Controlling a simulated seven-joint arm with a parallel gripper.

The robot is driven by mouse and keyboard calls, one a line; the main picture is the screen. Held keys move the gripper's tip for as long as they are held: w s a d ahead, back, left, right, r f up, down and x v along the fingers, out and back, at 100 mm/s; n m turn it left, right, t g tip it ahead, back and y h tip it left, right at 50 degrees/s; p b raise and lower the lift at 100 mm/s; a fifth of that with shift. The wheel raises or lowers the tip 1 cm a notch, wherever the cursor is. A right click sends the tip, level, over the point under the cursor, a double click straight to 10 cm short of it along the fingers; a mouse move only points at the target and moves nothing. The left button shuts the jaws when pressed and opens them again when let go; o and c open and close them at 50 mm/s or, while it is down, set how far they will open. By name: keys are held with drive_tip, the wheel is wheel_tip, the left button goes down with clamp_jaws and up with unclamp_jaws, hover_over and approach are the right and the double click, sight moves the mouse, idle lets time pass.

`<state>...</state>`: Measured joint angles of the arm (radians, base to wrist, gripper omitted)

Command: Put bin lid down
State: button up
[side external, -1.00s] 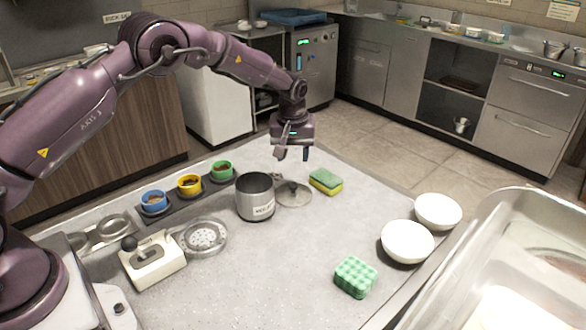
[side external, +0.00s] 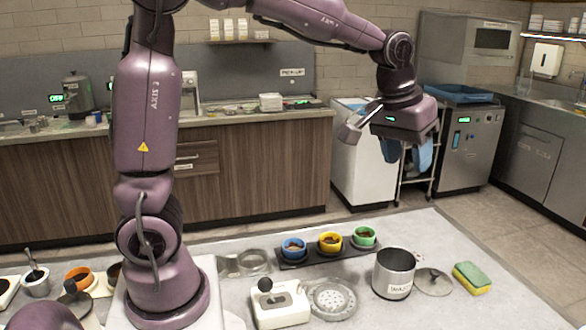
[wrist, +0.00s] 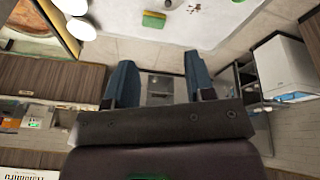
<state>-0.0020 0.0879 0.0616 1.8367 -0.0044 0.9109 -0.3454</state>
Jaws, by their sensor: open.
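The bin (side external: 394,273) is a silver pot with a printed label, standing upright and open at the top on the light table. The bin lid (side external: 433,282), a round see-through disc with a metal rim and a dark knob, lies on the table just right of the bin. Whether the two touch is unclear. My gripper (side external: 407,155) is high above the table, over and behind the bin and lid. Its blue fingers are apart with nothing between them, as the wrist view also shows (wrist: 159,64).
A green-yellow sponge (side external: 472,278) lies right of the lid. Blue (side external: 293,248), yellow (side external: 330,243) and green (side external: 364,237) sauce cups stand on a dark strip left of the bin. A white device with a black knob (side external: 281,304) is in front. White bowls (wrist: 82,28) show in the wrist view.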

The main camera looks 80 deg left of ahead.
drive_tip(key=s+d+m+t, duration=0.2)
drive_tip(key=s+m, duration=0.2)
drive_tip(key=s, duration=1.6)
drive_tip(key=shift+d+r+m, duration=0.2)
drive_tip(key=shift+r+m, duration=0.05)
drive_tip(key=shift+m, duration=0.15)
